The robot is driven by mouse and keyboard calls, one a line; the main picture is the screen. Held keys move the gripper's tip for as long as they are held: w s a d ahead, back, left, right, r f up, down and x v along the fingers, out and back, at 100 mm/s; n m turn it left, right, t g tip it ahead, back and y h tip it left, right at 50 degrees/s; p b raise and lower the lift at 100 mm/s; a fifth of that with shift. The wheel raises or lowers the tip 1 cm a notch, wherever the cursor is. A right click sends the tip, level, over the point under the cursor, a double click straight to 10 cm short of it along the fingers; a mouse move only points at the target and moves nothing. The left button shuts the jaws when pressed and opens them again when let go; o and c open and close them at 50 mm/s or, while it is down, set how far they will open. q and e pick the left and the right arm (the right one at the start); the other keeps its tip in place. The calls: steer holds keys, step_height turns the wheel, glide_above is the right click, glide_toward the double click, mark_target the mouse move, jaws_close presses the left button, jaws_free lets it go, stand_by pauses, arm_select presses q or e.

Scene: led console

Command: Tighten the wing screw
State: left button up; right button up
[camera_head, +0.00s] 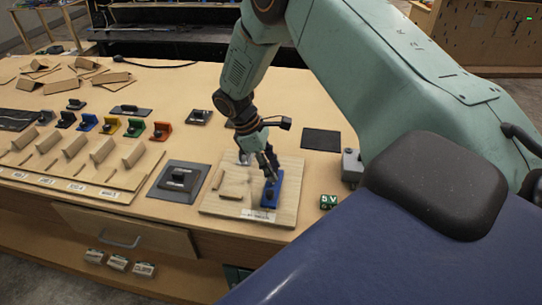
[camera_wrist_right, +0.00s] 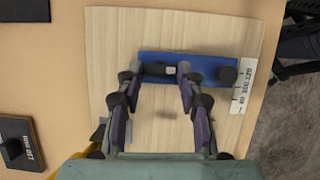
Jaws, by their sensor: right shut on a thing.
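A blue block (camera_head: 273,187) lies on a light wooden board (camera_head: 286,209) on the table. In the right wrist view the blue block (camera_wrist_right: 205,64) runs across the board. My right gripper (camera_head: 270,172) is over the block's far end. In the wrist view my right gripper (camera_wrist_right: 159,76) is shut on a small dark and grey piece (camera_wrist_right: 160,70) at the block's left end, which looks like the wing screw. The fingertips partly hide its shape. A round black knob (camera_wrist_right: 228,75) stands at the block's other end, beside a white printed label (camera_wrist_right: 246,80). My left gripper is out of view.
A dark plate with a knob (camera_head: 180,180) lies left of the board. Several coloured blocks (camera_head: 110,124) and wooden pieces (camera_head: 102,150) stand further left. A green 5V block (camera_head: 328,201) and a grey box (camera_head: 352,166) are to the right. A flat black pad (camera_head: 321,140) lies behind.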

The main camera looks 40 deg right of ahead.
steer(key=shift+w+r+m, duration=0.2)
steer(key=shift+w+m, duration=0.05)
steer(key=shift+m, duration=0.05)
stand_by(0.4)
steer(key=o, duration=1.2)
steer(key=shift+s+f, duration=0.1)
steer(key=shift+s, duration=0.1)
steer(key=shift+c, duration=0.2)
steer(key=v, duration=1.2)
steer(key=shift+w+d, duration=0.1)
